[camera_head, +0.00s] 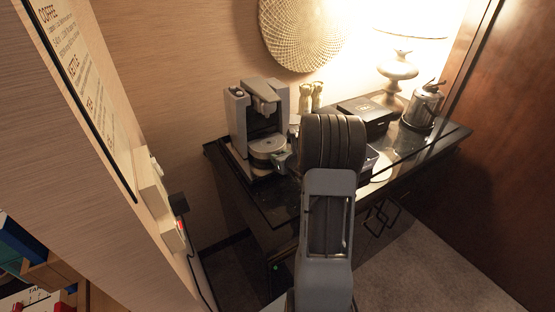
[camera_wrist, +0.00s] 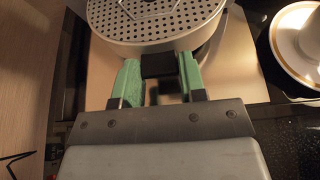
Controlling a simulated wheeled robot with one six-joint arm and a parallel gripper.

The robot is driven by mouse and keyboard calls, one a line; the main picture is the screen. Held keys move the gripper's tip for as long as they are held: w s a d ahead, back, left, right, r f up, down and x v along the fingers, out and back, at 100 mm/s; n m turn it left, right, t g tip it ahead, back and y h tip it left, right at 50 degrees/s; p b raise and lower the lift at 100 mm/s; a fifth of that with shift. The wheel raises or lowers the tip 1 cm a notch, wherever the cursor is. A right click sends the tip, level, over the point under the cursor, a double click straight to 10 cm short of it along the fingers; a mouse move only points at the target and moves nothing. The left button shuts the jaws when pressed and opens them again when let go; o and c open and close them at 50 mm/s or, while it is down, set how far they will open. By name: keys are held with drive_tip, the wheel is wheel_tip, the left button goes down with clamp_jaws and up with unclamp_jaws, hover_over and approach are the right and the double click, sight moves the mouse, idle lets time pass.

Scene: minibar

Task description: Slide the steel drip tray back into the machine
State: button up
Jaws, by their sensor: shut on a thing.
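The steel drip tray (camera_wrist: 155,22) is round with a perforated top and a dark tab (camera_wrist: 158,65) at its front. In the wrist view my gripper (camera_wrist: 158,68) has its green-padded fingers on either side of that tab, shut on it. In the head view the drip tray (camera_head: 267,148) is at the front foot of the grey coffee machine (camera_head: 258,103), below the spout. My gripper (camera_head: 281,160) reaches it from the right. I cannot tell from these views how far in the tray sits. The tray's rear edge is cut off in the wrist view.
The machine stands on a dark glossy counter (camera_head: 270,205). A white cup and saucer (camera_wrist: 300,45) is close right of the tray. A black box (camera_head: 364,115), a kettle (camera_head: 421,105) and a lamp (camera_head: 397,72) stand farther right. A wall is on the left.

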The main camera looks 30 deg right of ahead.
drive_tip(key=shift+f+b, duration=0.25)
drive_tip(key=shift+b, duration=0.3)
drive_tip(key=o, duration=1.1)
drive_tip(key=shift+o, duration=0.2)
drive_tip(key=v, duration=1.3)
drive_tip(key=shift+s+b, duration=0.4)
